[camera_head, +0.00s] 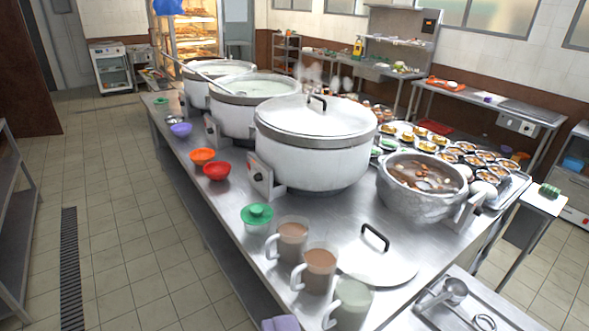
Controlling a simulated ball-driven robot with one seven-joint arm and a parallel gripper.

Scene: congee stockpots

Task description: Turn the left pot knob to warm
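Several large pots stand in a row on a long steel counter (158,118). The leftmost and farthest is a white open pot (196,93); its knob is too small or hidden to tell. The middle white pot (240,119) is open, with pale congee and a ladle (213,82) resting in it. Its control box (211,132) faces the left side. The nearest white pot (312,158) has a lid (335,118) on. Its control box (262,178) carries a small reddish knob, whose setting I cannot read. My gripper is not in view.
A soup pot (405,196) stands right. The tiled floor (120,215) left of the counter is clear.

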